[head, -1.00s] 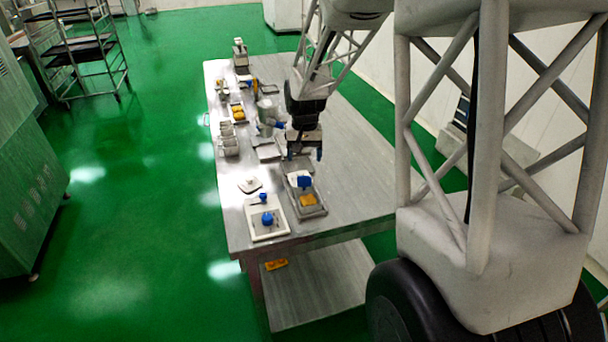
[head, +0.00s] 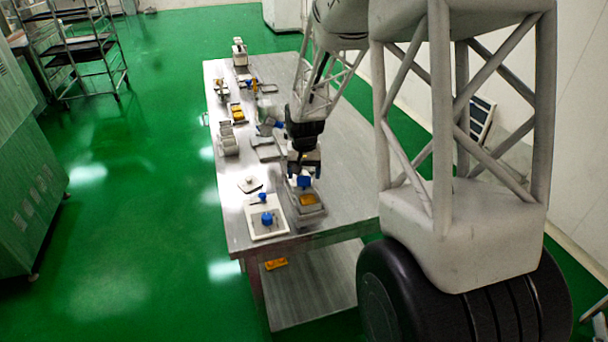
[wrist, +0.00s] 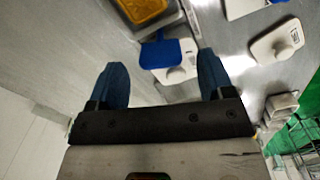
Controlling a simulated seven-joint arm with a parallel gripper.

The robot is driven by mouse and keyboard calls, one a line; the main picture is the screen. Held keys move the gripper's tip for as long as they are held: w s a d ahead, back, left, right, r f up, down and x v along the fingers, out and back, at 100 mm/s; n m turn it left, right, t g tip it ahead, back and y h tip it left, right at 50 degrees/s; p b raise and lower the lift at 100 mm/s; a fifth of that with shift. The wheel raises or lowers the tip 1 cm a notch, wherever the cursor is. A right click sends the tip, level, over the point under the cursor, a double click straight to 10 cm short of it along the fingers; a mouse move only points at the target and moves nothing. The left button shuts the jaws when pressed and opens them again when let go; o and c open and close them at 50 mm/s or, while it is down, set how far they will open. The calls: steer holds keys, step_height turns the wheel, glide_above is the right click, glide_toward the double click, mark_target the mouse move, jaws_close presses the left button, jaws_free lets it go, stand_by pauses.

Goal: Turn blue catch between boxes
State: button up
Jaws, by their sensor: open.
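The blue catch (head: 304,181) sits between a grey box with a yellow filling (head: 308,199) and a pale box partly hidden behind my gripper. In the wrist view the blue catch (wrist: 160,53) is a flat blue piece beside a white part (wrist: 180,72), with the yellow-filled box (wrist: 145,8) just above it. My gripper (head: 304,168) is just above the catch in the head view. In the wrist view its two blue fingers (wrist: 162,70) are apart and empty, with the catch ahead between their tips. I cannot tell whether they touch it.
A white tray (head: 257,233) with blue knobs stands left of the boxes, near the table's front corner. A small white lidded piece (head: 249,185) lies behind it. Several grey and yellow parts line the table's left side. The table's right side (head: 345,185) is clear.

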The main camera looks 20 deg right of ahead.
steer(key=shift+f, duration=0.55)
steer(key=c, duration=0.9)
steer(key=shift+n, duration=1.9)
